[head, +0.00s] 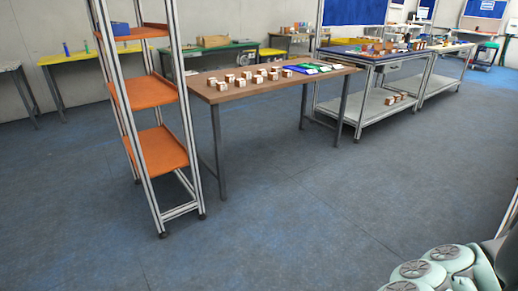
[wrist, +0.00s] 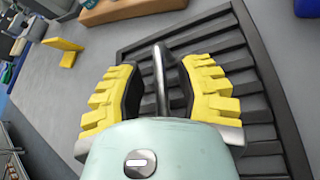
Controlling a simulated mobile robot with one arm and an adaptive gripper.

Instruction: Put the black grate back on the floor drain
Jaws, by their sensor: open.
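The black grate (wrist: 232,62) is a dark slatted panel with a raised rim, filling the right and middle of the wrist view. A dark upright bar (wrist: 161,78), which looks like a handle, stands in front of the slats. My gripper (wrist: 160,68) has yellow ridged fingers. They are spread apart on either side of the bar, with gaps showing on both sides. My palm hides the lower part of the grate. I cannot make out the floor drain in either view. Neither grate nor gripper shows in the head view.
In the wrist view, a grey surface (wrist: 70,100) extends left of the grate, with a yellow piece (wrist: 65,50) and a brown block (wrist: 130,8). In the head view, an orange-shelved rack (head: 160,150) and a wooden table (head: 240,92) stand on open blue-grey floor (head: 290,220).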

